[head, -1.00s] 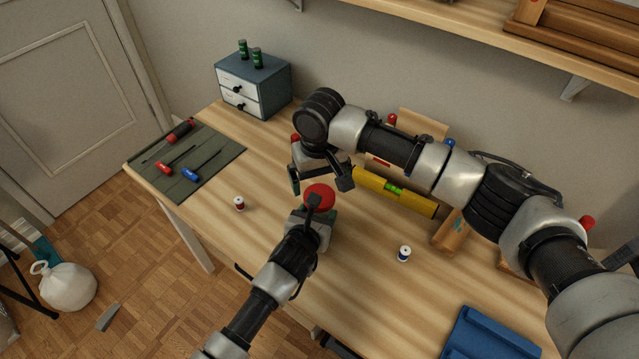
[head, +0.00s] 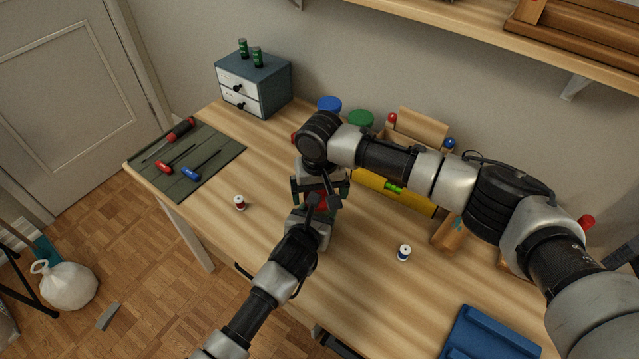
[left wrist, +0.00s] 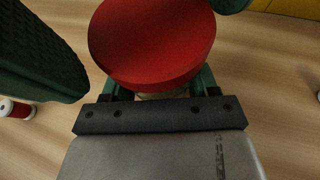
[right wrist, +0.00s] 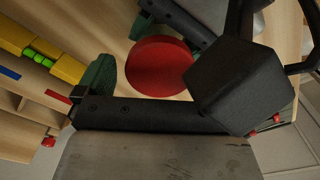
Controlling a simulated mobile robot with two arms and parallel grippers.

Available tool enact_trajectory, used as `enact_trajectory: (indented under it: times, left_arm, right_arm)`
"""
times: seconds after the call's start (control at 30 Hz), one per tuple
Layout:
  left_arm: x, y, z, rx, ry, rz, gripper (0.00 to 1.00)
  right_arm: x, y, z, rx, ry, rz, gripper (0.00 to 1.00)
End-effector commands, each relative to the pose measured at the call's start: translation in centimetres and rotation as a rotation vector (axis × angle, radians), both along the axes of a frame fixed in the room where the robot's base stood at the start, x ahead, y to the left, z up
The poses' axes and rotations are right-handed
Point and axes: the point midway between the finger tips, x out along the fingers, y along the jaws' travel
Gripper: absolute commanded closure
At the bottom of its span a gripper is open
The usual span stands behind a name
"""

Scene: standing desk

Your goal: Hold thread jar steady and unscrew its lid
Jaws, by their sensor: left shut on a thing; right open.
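The thread jar shows mostly as its red lid (head: 317,201), which also shows in the left wrist view (left wrist: 150,42) and the right wrist view (right wrist: 160,66). The jar body is nearly all hidden below the lid. My left gripper (head: 313,217) is shut on the jar, its green fingers just under the lid; the jar stands upright on the desk. My right gripper (head: 321,187) is open above the jar, with its fingers on opposite sides of the lid. In the right wrist view there is a gap between the green finger pad and the lid.
A red thread spool (head: 239,204) stands to the left and a blue one (head: 404,253) to the right. A yellow level (head: 400,194) and wooden box lie behind. Blue (head: 329,103) and green (head: 361,118) lids show at the back. A tool mat (head: 215,155) is at left.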

Motion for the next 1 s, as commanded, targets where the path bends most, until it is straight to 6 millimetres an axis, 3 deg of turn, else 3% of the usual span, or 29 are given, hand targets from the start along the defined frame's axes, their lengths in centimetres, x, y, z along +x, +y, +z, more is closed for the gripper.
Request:
enact_trajectory:
  times: [0.2, 0.53, 0.67, 1.0]
  left_arm:
    - [-0.01, 0.01, -0.05, 0.0, 0.001, 0.0, 1.0]
    - [-0.01, 0.02, -0.05, 0.0, 0.001, 0.0, 1.0]
    - [-0.01, 0.02, -0.05, 0.0, 0.001, 0.0, 1.0]
    - [-0.01, 0.02, -0.05, 0.0, 0.001, 0.0, 1.0]
  right_arm:
    - [0.0, 0.02, -0.03, 0.0, 0.0, 0.001, 0.03]
    - [0.01, 0.02, 0.0, 0.0, 0.0, 0.001, 0.53]
    - [0.0, 0.03, 0.0, 0.0, 0.0, 0.023, 0.54]
    - [0.03, -0.01, 0.05, 0.0, -0.002, 0.298, 0.54]
